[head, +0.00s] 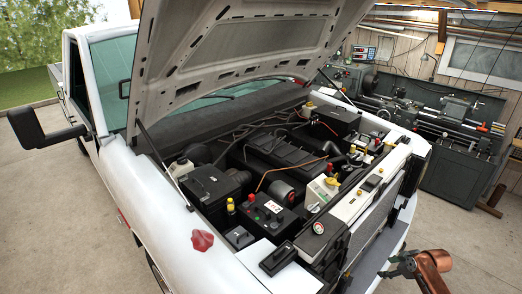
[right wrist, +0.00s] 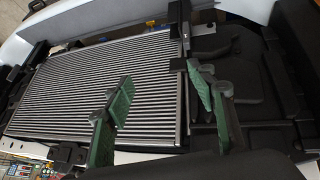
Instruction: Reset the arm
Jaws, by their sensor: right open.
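My right arm (head: 432,272) comes in at the lower right of the head view, with its gripper (head: 398,266) beside the front of the white pickup (head: 150,190). In the right wrist view, the gripper's green fingers (right wrist: 158,88) are apart with nothing between them. Behind them is the finned radiator (right wrist: 85,85) at the truck's front. I cannot tell the exact gap between fingers and radiator. My left arm and gripper are not in view.
The raised hood (head: 240,45) stands over the engine bay. A black battery (head: 265,215) sits inside and a red cloth-like piece (head: 202,240) lies on the fender. A lathe (head: 440,120) stands at the back right. The concrete floor (head: 475,240) at right is clear.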

